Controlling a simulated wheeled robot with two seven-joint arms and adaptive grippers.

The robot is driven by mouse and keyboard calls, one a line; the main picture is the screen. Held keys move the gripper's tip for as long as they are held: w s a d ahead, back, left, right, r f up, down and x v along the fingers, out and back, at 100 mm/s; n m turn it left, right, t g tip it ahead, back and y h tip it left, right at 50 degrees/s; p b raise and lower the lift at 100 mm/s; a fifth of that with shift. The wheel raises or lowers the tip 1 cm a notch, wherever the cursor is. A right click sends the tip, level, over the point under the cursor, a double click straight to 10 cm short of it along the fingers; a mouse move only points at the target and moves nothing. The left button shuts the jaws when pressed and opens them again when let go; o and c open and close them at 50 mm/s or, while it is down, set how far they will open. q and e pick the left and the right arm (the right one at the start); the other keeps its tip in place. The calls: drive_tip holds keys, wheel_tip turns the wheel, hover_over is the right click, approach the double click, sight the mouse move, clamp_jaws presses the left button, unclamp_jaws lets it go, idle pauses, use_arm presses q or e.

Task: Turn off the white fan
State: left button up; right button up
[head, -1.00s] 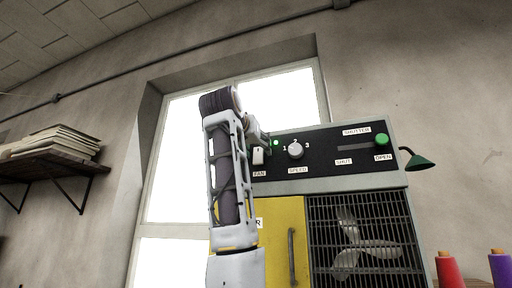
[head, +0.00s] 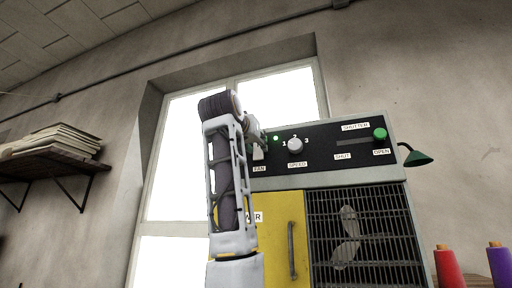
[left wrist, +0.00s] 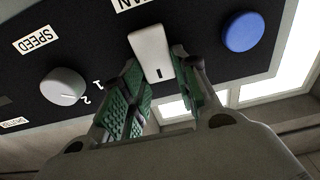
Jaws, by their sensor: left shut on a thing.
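The white fan (head: 347,252) sits behind a dark grille at the lower right of the cabinet in the head view. Above it is a black control panel (head: 322,166). The white FAN switch (head: 258,155) is at the panel's left, partly covered by my left gripper (head: 259,138). In the left wrist view, the green-padded fingers of my left gripper (left wrist: 158,65) stand on either side of the white switch (left wrist: 150,48), shut on it. My right gripper is not in view.
A speed knob (head: 295,145) and a shutter slider with a green knob (head: 380,134) are on the same panel. A blue button (left wrist: 243,32) sits close to my fingers. A yellow door (head: 279,245) is below. Red (head: 448,268) and purple spools stand at the right.

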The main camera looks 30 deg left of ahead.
use_arm(q)
drive_tip(key=shift+s+f+t+y+b, duration=0.15)
drive_tip(key=shift+f+t+y+b, duration=0.2)
drive_tip(key=shift+t+b, duration=0.9)
drive_tip(key=shift+r+g, duration=0.1)
drive_tip(key=shift+g, duration=0.15)
drive_tip(key=o, duration=1)
drive_tip(key=shift+v, duration=6.05)
